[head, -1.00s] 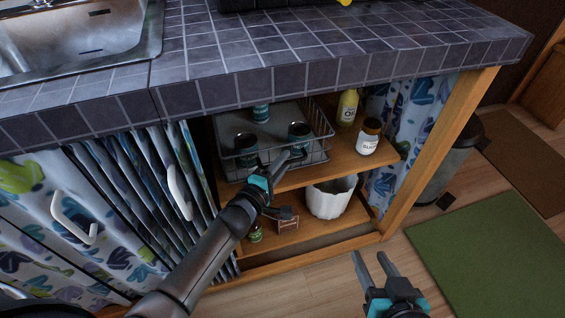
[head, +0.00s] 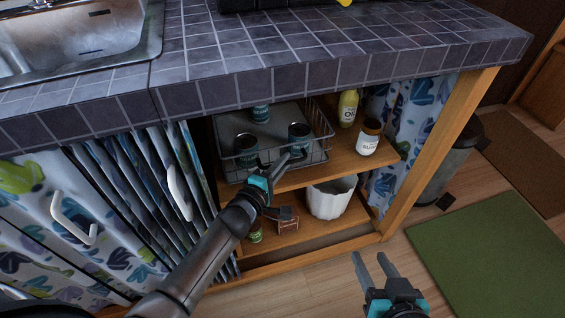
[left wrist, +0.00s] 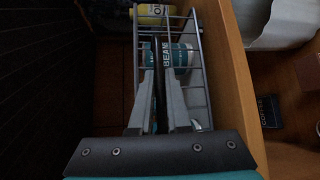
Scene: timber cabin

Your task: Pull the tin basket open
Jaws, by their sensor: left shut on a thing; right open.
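The tin basket (head: 326,133) is a wire basket on the upper shelf of the open cabinet, under the tiled counter. It holds teal-labelled tins (head: 299,137); one reads BEANS in the left wrist view (left wrist: 181,58). My left gripper (head: 280,166) is at the basket's front side, its fingers shut on the basket's wire. The wire frame also shows in the left wrist view (left wrist: 203,72), around and beyond the fingers. The exact wire gripped is hidden. My right gripper (head: 373,267) is open and empty, low in front of the cabinet, apart from the basket.
A white pot (head: 331,198) and small items are on the lower shelf. A wooden post (head: 438,155) bounds the cabinet's right. Floor before the green mat (head: 500,250) is clear.

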